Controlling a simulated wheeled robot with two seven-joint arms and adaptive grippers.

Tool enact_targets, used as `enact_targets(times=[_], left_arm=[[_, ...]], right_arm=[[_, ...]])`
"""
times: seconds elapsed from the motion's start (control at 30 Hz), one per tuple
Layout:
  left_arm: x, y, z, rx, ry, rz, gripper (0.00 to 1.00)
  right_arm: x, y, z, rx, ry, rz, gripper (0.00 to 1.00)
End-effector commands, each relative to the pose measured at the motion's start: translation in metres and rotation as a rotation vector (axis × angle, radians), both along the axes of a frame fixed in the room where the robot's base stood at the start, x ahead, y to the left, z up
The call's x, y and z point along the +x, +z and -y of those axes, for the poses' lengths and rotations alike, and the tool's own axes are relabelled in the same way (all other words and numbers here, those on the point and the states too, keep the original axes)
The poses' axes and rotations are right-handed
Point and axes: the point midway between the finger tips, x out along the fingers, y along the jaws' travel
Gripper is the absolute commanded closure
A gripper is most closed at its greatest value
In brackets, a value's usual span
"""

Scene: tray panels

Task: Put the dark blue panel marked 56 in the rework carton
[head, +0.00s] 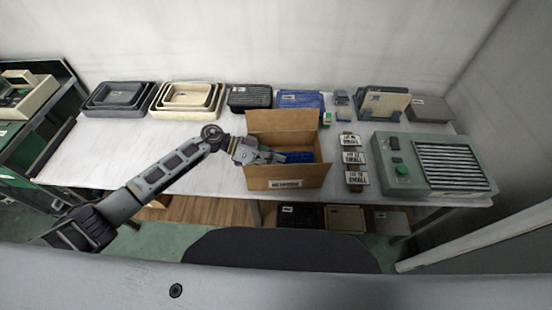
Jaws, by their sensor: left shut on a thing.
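An open brown carton (257,184) with raised flaps stands near the front edge of the white table. It has a white label on its front. My left gripper (272,157) reaches in over its left side and is shut on a dark blue panel (297,157). The panel lies within the carton's opening, at its right part. I cannot read a number on it, and I cannot tell whether it rests on the bottom. The carton's front wall hides the lower inside. My right gripper is not in view.
Grey nested trays (117,108) and cream nested trays (188,108) stand at the back left. A black crate (250,97) and a blue crate (300,99) stand behind the carton. Right of it are several small labelled plates (352,157) and a grey-green machine (400,178). The table's left front is clear.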

Motion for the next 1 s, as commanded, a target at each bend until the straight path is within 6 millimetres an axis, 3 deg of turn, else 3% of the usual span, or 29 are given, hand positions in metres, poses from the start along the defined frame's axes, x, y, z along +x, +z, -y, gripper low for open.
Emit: enact_targets(times=[1.0], left_arm=[[0.0000, -0.0071, 0.0003, 0.000, 0.000, 0.000, 1.00]], right_arm=[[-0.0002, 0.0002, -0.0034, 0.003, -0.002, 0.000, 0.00]])
